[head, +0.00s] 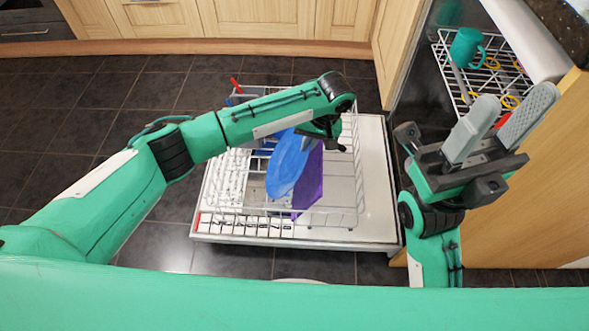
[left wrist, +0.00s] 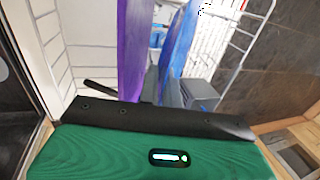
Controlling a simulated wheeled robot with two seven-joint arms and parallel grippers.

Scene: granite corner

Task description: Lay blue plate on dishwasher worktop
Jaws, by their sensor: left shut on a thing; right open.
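The blue plate (head: 287,170) stands on edge, tilted, in the lower dishwasher rack (head: 345,205). My left gripper (head: 318,132) is at the plate's upper right edge and is shut on it, though the fingers are mostly hidden by the wrist. In the left wrist view the blue plate (left wrist: 177,42) rises beyond the gripper, beside a purple plate (left wrist: 133,50). My right gripper (head: 505,125) is open and empty, raised at the right. A piece of dark speckled worktop (head: 572,18) shows at the upper right corner.
The open door (head: 378,180) lies under the rack. An upper rack (head: 450,65) holds a teal mug (head: 467,47) near my right gripper. A wooden cabinet panel (head: 540,190) is at right. Floor at left is clear.

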